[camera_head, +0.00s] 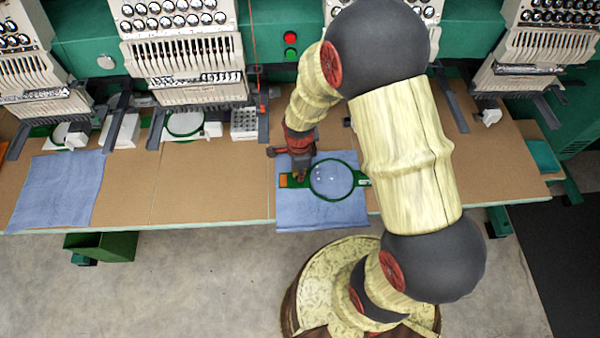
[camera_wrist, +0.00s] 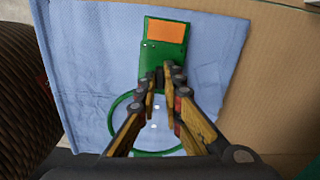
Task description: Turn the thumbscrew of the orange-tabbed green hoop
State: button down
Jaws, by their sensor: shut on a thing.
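The green hoop (camera_head: 311,190) lies on a blue cloth (camera_head: 320,213) on the table. Its orange tab (camera_head: 284,181) is on the left side in the head view. In the wrist view the hoop (camera_wrist: 114,118) shows below the jaws' tips, with the orange tab (camera_wrist: 166,32) at the top. My gripper (camera_head: 301,177) reaches down at the joint between tab and ring. In the wrist view my gripper (camera_wrist: 160,80) is shut on a small dark part there, which seems to be the thumbscrew. The fingers hide most of the thumbscrew.
Another blue cloth (camera_head: 58,188) lies on the left of the brown table (camera_head: 190,190). Embroidery machine heads (camera_head: 185,65) stand along the back. A white rack (camera_head: 244,122) stands behind my gripper. A green bin (camera_head: 105,246) hangs below the front edge. Bare tabletop lies left of the hoop.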

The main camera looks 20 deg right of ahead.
jog(key=shift+m, duration=0.7)
jog(key=c, duration=2)
grip_release()
jog(key=shift+o, duration=0.4)
notch_tip(320, 180, up, 12)
